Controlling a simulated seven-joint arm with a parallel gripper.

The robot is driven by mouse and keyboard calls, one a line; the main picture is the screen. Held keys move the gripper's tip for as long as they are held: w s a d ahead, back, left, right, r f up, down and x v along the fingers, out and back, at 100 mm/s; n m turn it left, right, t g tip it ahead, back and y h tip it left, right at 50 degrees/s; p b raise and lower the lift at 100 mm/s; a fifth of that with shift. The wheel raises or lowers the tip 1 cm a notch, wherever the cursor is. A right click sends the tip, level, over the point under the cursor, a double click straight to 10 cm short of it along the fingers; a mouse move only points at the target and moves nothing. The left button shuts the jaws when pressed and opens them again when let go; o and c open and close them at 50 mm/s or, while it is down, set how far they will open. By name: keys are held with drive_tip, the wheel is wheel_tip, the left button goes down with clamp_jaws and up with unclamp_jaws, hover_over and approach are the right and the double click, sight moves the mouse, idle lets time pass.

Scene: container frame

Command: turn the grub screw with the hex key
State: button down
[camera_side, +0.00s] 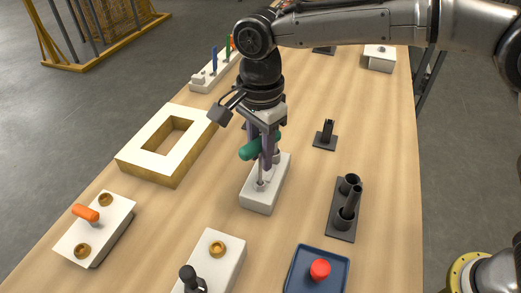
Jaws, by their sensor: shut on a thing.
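My gripper (266,159) points down over a pale grey block (258,199) in the middle of the table. It is shut on the hex key, whose green handle (250,150) sticks out to the left between the fingers. The key's thin metal shaft (261,175) runs down toward the block's top. Whether its tip sits in the grub screw cannot be told, as the screw is not visible at this size.
A cream frame with a square opening (133,153) lies to the left. A dark holder with tubes (341,224) stands to the right, and a small black stand (325,141) behind it. A blue tray (297,281) with a red knob (320,270) and blocks with brass parts (122,222) are in front.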

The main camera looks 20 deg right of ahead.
drive_tip(key=m, duration=0.9)
drive_tip(key=shift+r, duration=0.15)
drive_tip(key=shift+r, duration=1.9)
